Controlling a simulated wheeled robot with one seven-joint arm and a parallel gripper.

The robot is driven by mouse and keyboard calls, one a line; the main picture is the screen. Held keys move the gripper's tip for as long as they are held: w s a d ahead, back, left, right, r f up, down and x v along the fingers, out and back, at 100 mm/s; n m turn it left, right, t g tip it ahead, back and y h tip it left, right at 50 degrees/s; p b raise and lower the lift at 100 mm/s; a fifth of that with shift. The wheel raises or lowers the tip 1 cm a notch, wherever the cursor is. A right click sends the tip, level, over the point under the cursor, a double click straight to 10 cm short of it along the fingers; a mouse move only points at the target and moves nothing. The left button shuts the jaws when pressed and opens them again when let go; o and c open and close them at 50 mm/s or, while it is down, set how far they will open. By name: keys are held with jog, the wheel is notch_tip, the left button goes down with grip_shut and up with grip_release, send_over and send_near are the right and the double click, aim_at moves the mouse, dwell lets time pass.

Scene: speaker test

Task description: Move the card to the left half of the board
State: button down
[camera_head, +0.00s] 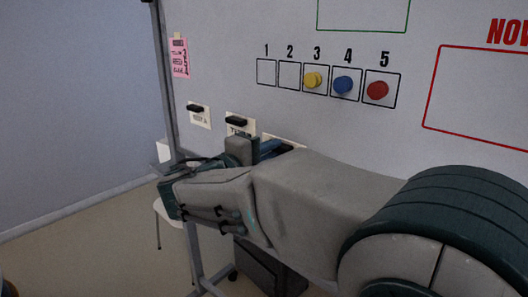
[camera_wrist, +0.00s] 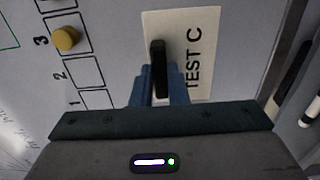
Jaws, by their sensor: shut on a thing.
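The card with "TEST C" (camera_wrist: 190,70) lies flat against the whiteboard, its text sideways in the wrist view. A black magnet bar (camera_wrist: 158,70) sits on it. My gripper (camera_wrist: 159,88) has its blue fingers shut on this bar, one on each side. In the head view, only the top edge of this card (camera_head: 299,146) shows behind my gripper (camera_head: 272,147). The whiteboard (camera_head: 230,60) has numbered squares 1 to 5 above the card. Two other cards, a left card (camera_head: 200,120) and a middle card (camera_head: 238,119), hang to the left under black bars.
Yellow (camera_head: 312,80), blue (camera_head: 343,84) and red (camera_head: 377,90) magnets sit on squares 3, 4 and 5. A red outlined box (camera_head: 480,95) is at right. A pink note (camera_head: 179,58) hangs near the left frame post. Bare board lies between the cards and squares.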

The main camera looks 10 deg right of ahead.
aim_at(288, 143)
jog(key=shift+x, duration=2.45)
jog(key=shift+w+d+b, duration=0.35)
jog(key=shift+d+b, duration=0.05)
jog(key=shift+d, duration=0.05)
jog(key=c, duration=0.9)
grip_release()
jog(key=shift+c, duration=0.2)
jog(key=b+v, duration=0.2)
jog(key=v, duration=0.5)
